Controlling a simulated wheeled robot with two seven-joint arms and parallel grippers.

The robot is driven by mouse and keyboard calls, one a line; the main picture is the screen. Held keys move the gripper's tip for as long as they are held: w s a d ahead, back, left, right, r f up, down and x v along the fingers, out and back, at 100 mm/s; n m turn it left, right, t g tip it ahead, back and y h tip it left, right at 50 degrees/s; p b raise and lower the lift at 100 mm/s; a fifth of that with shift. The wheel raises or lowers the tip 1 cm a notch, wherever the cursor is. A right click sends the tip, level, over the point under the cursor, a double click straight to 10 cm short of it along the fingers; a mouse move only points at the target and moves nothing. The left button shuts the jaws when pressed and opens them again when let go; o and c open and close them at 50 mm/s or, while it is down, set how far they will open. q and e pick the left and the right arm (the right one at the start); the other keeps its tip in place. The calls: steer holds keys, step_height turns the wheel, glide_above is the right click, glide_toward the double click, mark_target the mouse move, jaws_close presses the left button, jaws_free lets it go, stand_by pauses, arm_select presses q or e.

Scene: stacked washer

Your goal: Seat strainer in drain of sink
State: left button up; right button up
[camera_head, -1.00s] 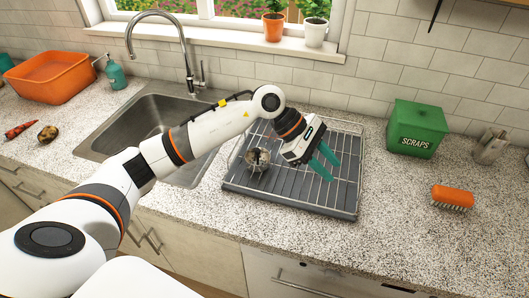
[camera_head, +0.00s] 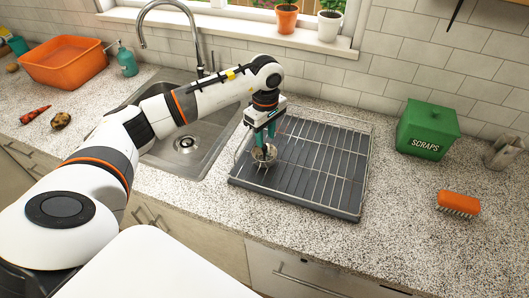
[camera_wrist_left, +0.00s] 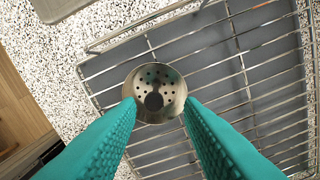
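The strainer (camera_head: 264,155) is a small round metal cup standing on the left part of the wire drying rack (camera_head: 325,165). In the left wrist view the strainer (camera_wrist_left: 170,86) shows its perforated floor and a dark central knob. My left gripper (camera_head: 265,140) points down right above it. Its teal fingers (camera_wrist_left: 160,108) are apart, with the tips at opposite sides of the strainer's rim; whether they touch it I cannot tell. The sink (camera_head: 215,140) lies left of the rack, and its round drain (camera_head: 186,143) shows in the basin floor. My right gripper is out of view.
The faucet (camera_head: 190,35) rises behind the sink. An orange tub (camera_head: 65,65) and a soap bottle (camera_head: 126,60) stand left of it. A green scraps box (camera_head: 427,130) and an orange brush (camera_head: 458,204) are at the right. The front counter is mostly clear.

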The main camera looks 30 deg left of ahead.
mark_target(264, 147)
arm_select(q)
steer(key=f+p, duration=0.2)
steer(key=f, duration=0.1)
steer(key=shift+s+f, duration=0.3)
steer(key=shift+s, duration=0.05)
steer(key=shift+f, duration=0.6)
jaws_close()
